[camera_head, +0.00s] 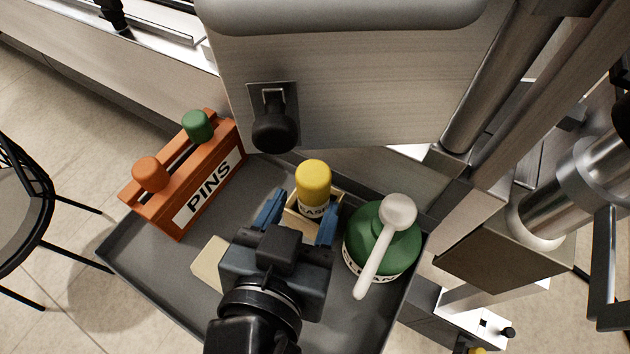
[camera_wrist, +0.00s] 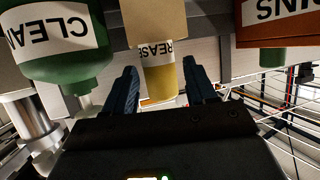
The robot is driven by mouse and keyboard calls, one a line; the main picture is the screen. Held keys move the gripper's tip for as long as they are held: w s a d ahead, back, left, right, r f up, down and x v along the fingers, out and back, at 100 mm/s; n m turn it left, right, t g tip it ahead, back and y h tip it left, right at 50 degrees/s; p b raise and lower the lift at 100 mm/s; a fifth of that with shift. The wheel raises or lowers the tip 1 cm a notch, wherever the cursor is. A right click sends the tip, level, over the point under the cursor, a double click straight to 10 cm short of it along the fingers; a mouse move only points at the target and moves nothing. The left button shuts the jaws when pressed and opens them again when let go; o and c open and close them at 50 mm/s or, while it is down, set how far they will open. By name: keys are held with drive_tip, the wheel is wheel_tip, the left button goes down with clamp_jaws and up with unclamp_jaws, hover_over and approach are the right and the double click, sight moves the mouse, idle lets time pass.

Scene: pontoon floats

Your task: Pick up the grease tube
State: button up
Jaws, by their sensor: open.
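The grease tube (camera_head: 313,184) stands upright in the grey tray (camera_head: 140,258), with a yellow top and a white label partly reading "EASE". In the wrist view the tube (camera_wrist: 159,84) appears upside down, its label partly readable, below a wider cream part (camera_wrist: 155,20). My gripper (camera_head: 300,213) is open, with its blue fingers on either side of the tube. In the wrist view the gripper (camera_wrist: 162,88) shows a gap between each finger and the yellow part. The tube's lower part is hidden by my gripper in the head view.
A green bottle (camera_head: 378,238) with a white spout stands close right of my gripper. An orange "PINS" box (camera_head: 186,182) is at the tray's left. A cream block (camera_head: 210,264) lies beside my wrist. A grey metal panel (camera_head: 350,75) rises behind the tray.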

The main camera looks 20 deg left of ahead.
sight(309, 202)
drive_tip(key=x, duration=0.2)
drive_tip(key=p+x, duration=0.1)
drive_tip(key=shift+w+r, duration=0.1)
drive_tip(key=shift+w, duration=0.3)
drive_tip(key=shift+w+f, duration=0.25)
drive_tip(key=shift+w, duration=0.1)
drive_tip(key=c, duration=0.7)
